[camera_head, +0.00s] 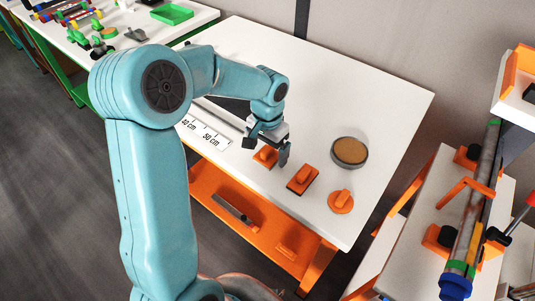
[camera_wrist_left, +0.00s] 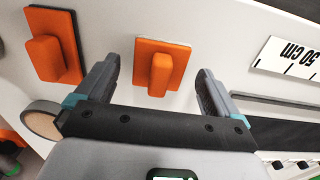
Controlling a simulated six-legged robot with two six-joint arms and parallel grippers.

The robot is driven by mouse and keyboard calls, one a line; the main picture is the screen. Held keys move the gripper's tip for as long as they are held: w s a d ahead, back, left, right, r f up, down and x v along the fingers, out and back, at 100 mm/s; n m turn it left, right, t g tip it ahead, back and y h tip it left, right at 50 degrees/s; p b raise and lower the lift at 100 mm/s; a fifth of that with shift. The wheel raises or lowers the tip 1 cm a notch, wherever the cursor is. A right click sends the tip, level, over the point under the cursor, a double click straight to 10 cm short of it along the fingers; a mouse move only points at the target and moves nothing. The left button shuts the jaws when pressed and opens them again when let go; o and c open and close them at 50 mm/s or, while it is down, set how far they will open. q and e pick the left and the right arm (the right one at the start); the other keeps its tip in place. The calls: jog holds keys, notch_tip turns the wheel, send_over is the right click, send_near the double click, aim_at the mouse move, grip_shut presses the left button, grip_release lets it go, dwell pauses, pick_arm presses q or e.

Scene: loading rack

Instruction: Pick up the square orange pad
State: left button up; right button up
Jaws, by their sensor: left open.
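The square orange pad (camera_head: 264,158) lies on the white table top, with a raised orange block as its handle. In the left wrist view the pad (camera_wrist_left: 177,62) shows between the two fingers. My left gripper (camera_head: 268,150) is open over it, one finger on each side; it also shows in the left wrist view (camera_wrist_left: 158,80). A gap is visible between each finger and the handle, and the gripper partly hides the pad in the head view. My right gripper is not in view.
A rectangular orange pad (camera_head: 303,180) and a round orange pad (camera_head: 341,203) lie nearby in a row. A round tan-topped container (camera_head: 350,152) stands beyond them. A 50 cm ruler strip (camera_head: 208,136) lies left of the gripper. The table's far right is clear.

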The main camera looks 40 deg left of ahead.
aim_at(268, 149)
pick_arm(q)
jog(key=shift+f, duration=0.4)
jog(key=c, duration=1.1)
jog(key=shift+r, duration=0.2)
jog(key=shift+c, duration=0.2)
notch_tip(268, 149, up, 20)
jog(key=p, duration=0.1)
jog(key=shift+f, duration=0.15)
jog(key=shift+o, duration=0.9)
jog(key=shift+c, duration=0.3)
